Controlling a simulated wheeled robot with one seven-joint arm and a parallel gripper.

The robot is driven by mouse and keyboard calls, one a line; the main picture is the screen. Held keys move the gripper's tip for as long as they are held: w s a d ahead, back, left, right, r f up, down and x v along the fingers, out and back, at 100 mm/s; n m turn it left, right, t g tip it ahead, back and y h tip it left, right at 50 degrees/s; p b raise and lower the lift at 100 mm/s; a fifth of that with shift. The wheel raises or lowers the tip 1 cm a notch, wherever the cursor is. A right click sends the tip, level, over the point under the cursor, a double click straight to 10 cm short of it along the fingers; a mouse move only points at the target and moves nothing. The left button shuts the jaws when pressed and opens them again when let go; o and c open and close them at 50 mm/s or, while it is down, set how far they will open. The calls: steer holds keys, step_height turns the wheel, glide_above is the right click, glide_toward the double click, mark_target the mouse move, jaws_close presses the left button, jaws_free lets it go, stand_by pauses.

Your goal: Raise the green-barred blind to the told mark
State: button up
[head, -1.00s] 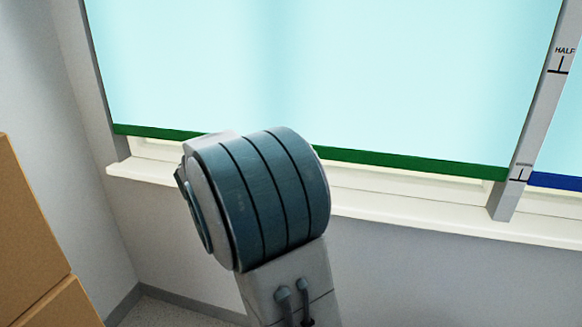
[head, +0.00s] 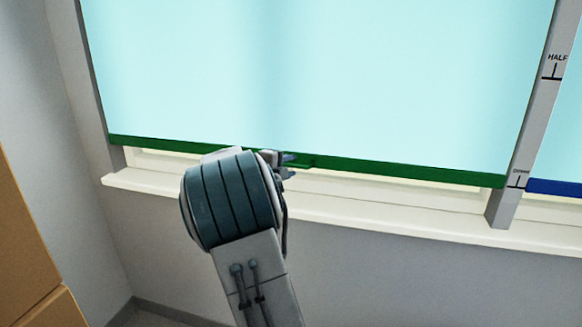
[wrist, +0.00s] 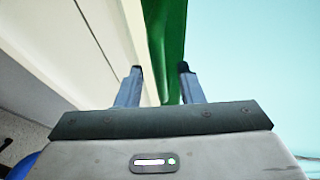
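The blind (head: 330,70) is a pale cyan sheet with a green bottom bar (head: 400,172). The bar hangs just above the sill, about level with the lower mark (head: 517,180) on the post. A small green tab (head: 303,162) sticks out from the bar. My gripper (head: 289,166) is at the bar, beside the tab, partly hidden by my arm in the head view. In the wrist view my gripper (wrist: 160,70) has its fingers apart, with green (wrist: 170,45) between them and a gap on the left. Contact cannot be told.
The grey post (head: 533,110) carries a HALF mark (head: 553,68) higher up. A blue-barred blind (head: 560,187) hangs to its right. The white sill (head: 400,218) runs below the bars. A tan box-like piece (head: 30,250) stands at the left.

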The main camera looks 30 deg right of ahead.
steer(key=shift+w+d+f, duration=0.1)
steer(key=shift+w+d, duration=0.1)
steer(key=shift+d, duration=0.45)
